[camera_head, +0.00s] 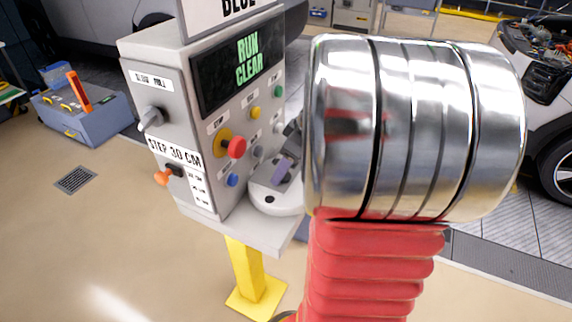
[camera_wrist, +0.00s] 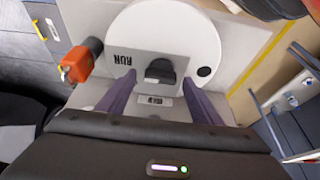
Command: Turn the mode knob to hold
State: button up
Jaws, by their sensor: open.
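In the wrist view, a black knob (camera_wrist: 160,71) sits on a grey plate over a white round disc (camera_wrist: 205,40). An upside-down RUN label (camera_wrist: 122,60) is left of the knob, and a small dark label (camera_wrist: 155,100), too small to read, is below it. My gripper (camera_wrist: 160,88) is open, with one purple finger on each side of the knob and gaps between. In the head view, my gripper's purple finger (camera_head: 283,170) shows by the white disc (camera_head: 270,199) at the console's foot; my arm hides the rest.
The grey console (camera_head: 170,60) has a RUN CLEAR screen (camera_head: 247,62), a red button (camera_head: 236,147), several small buttons, a grey side lever (camera_head: 150,119) and an orange side knob (camera_head: 163,177).

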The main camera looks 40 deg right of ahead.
jog(key=shift+c, duration=0.6)
jog(key=c, duration=1.3)
jog(key=shift+d, duration=0.1)
grip_shut()
